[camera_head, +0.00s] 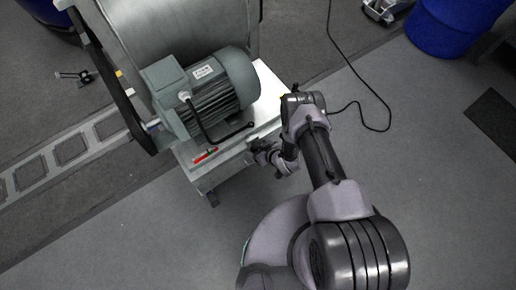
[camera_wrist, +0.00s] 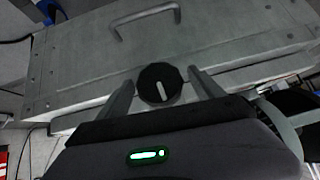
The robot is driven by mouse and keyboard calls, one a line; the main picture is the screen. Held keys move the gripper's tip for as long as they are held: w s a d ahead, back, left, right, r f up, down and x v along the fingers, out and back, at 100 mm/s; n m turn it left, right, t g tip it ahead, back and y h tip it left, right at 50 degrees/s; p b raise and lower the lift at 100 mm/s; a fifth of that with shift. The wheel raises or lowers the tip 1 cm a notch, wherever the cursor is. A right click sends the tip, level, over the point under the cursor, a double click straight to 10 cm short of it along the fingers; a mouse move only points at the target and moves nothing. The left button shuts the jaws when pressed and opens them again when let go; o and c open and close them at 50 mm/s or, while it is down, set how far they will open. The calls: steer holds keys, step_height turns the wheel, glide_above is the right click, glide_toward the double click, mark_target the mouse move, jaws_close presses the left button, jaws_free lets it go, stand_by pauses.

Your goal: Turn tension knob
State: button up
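The tension knob (camera_wrist: 160,84) is a round black knob with a white pointer line, on the front of a grey metal panel (camera_wrist: 90,60). In the wrist view its pointer stands nearly upright, tilted slightly left at the top. My gripper (camera_wrist: 162,88) is open, with one finger on each side of the knob and a visible gap on both sides. Whether the fingers reach the knob's depth I cannot tell. In the head view my gripper (camera_head: 258,152) is at the front right side of the machine base, and the knob is hidden there.
A grey electric motor (camera_head: 205,92) sits on the metal base (camera_head: 268,95), with a big drum (camera_head: 170,25) behind. A red tool (camera_head: 205,156) lies on the base's front edge. A handle (camera_wrist: 145,18) is above the knob. A black cable (camera_head: 375,95) lies on the floor at right.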

steer(key=c, duration=1.3)
steer(key=shift+s+r+n+t+h+p, duration=0.1)
steer(key=shift+n+t+h+p, duration=0.35)
steer(key=shift+h+p, duration=0.4)
steer(key=shift+a+n+t+h+p, duration=0.1)
steer(key=shift+n+t+h+p, duration=0.25)
steer(key=shift+n+t+h, duration=0.3)
steer(key=shift+f+n+t+h+b, duration=0.25)
steer(key=shift+n+t+h+b, duration=0.3)
steer(key=shift+t+h, duration=0.45)
steer(key=shift+n+t+h+b, duration=0.6)
steer(key=shift+n+t+b, duration=0.05)
steer(key=shift+t, duration=0.05)
